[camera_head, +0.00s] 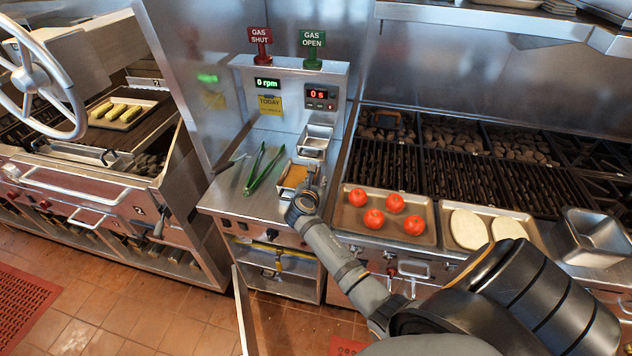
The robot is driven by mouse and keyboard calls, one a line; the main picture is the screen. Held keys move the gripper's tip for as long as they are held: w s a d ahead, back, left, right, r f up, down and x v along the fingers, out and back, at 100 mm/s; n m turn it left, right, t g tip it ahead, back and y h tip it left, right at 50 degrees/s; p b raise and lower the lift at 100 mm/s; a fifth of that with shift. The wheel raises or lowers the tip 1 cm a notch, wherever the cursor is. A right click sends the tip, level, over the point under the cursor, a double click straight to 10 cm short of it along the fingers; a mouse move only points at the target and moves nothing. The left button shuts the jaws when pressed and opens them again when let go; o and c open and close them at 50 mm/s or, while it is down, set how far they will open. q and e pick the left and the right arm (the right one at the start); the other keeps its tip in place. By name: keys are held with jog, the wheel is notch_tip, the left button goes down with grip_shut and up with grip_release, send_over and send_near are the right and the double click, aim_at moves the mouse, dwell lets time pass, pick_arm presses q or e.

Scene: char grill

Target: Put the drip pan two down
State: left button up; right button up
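My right arm reaches from the bottom right to the steel counter between the two grills. My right gripper (311,180) is over the right side of a small steel pan with brown contents (295,175). The arm partly hides this pan, and I cannot tell whether the gripper touches it or how far its fingers are apart. Another small steel pan (316,138) stands behind it and looks empty. No pan is clearly marked as the drip pan. A shallow steel tray (78,153) sits at the front of the left grill, which bears tags reading 2. My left gripper is not in view.
Green tongs (258,168) lie left of the pan. Trays of tomatoes (352,218) and white slabs (538,232), and a deep steel pan (592,240), line the right grill's front. A handwheel (35,80) stands at left.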

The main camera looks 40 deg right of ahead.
jog(key=shift+a+r, duration=0.15)
jog(key=shift+r, duration=0.15)
jog(key=p+v, duration=0.5)
jog(key=shift+s+r, duration=0.1)
jog(key=shift+r, duration=0.25)
jog(key=p+v, duration=0.3)
jog(key=v, duration=0.3)
jog(key=shift+s+a+f+p, duration=0.2)
jog(key=shift+a+p, duration=0.05)
jog(key=shift+p, duration=0.05)
